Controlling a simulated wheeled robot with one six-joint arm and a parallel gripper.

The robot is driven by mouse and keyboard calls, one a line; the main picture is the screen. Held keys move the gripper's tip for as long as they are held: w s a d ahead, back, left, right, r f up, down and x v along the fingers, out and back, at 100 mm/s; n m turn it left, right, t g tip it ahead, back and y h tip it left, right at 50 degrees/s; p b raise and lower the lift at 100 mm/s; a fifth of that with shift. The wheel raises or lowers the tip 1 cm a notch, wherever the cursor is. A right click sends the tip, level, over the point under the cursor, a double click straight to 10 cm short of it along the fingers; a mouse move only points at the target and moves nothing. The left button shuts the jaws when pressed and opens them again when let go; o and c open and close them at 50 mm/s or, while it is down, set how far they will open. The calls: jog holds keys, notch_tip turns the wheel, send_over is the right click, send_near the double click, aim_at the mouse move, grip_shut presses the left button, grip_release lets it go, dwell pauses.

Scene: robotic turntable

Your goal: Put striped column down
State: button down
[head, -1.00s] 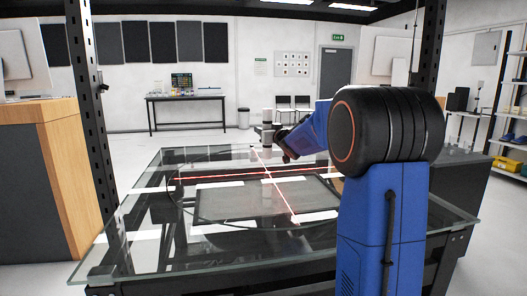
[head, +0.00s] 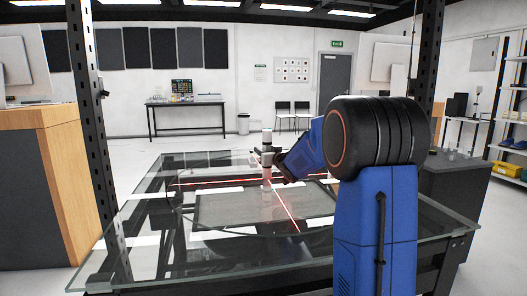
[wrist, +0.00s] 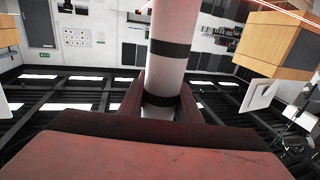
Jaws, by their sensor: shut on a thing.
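The striped column (head: 267,136) is white with black bands and stands upright over the glass turntable table (head: 130,235). My gripper (head: 266,156) is shut around it, coming in from the right. In the wrist view the column (wrist: 173,30) rises between the jaws of my gripper (wrist: 160,100), with one black band above the jaws and another between them. In the head view the column's lower part reaches down near the glass by the red laser lines. I cannot tell whether its base touches the surface.
A dark rectangular panel (head: 240,215) shows under the glass, and the glass around it looks clear. A wooden cabinet (head: 75,180) stands at the left. Dark perforated posts (head: 88,120) rise at the table's sides. A back table (head: 185,103) stands by the wall.

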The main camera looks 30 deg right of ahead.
jog(key=c, duration=1.3)
grip_release()
jog(key=shift+r, duration=0.1)
jog(key=shift+s+r, duration=0.1)
jog(key=shift+r, duration=0.05)
jog(key=s, duration=1.1)
jog(key=shift+s+a, duration=0.3)
jog(key=shift+s, duration=0.1)
jog(key=shift+s, duration=0.1)
